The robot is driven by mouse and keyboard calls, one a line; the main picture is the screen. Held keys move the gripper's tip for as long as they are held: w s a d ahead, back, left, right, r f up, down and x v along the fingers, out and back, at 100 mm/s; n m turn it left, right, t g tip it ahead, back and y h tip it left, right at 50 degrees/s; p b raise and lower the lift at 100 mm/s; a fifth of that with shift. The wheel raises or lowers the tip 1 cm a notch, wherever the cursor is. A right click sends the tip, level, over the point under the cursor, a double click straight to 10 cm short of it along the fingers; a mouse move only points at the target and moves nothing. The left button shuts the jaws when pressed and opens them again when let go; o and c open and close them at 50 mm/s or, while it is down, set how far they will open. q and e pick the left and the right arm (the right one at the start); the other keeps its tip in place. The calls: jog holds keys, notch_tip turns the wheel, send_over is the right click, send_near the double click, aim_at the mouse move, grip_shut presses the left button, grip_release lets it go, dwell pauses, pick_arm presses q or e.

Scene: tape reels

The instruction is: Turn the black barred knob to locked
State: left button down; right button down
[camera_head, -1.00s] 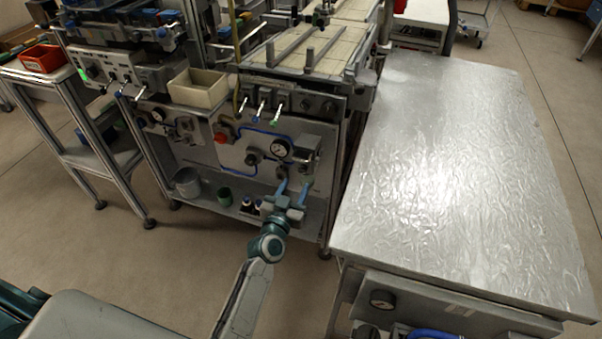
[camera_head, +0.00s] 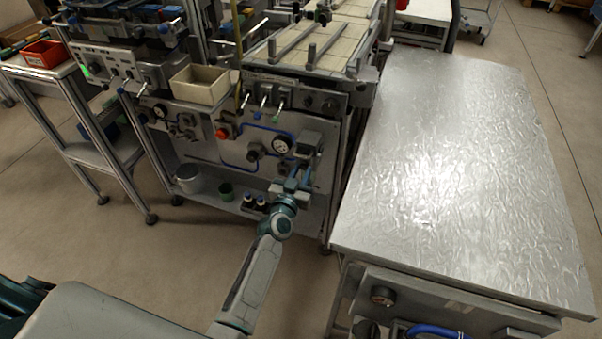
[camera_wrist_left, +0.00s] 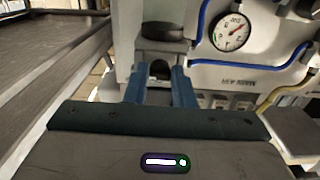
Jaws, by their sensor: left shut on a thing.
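My left gripper (camera_head: 304,172) reaches up to the right part of the grey front panel, below a grey box-shaped fitting (camera_head: 311,136). In the left wrist view its two blue fingers (camera_wrist_left: 160,84) close on a small dark piece between them, which I take to be the black barred knob (camera_wrist_left: 158,69). The fingers hide most of the knob, and its turned position cannot be read. A black round part (camera_wrist_left: 165,31) shows beyond the fingertips. My right gripper is not in view.
A pressure gauge (camera_head: 281,145) sits beside the gripper and shows in the wrist view (camera_wrist_left: 231,32). A dark knob (camera_head: 255,150) and a red button (camera_head: 221,132) are farther left. A metal-topped table (camera_head: 455,170) stands close on the right.

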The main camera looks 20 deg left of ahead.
pick_arm(q)
jog(key=n, duration=1.7)
jog(key=shift+d+r+n+p, duration=0.2)
jog(key=shift+n+p, duration=0.15)
jog(key=shift+n, duration=0.05)
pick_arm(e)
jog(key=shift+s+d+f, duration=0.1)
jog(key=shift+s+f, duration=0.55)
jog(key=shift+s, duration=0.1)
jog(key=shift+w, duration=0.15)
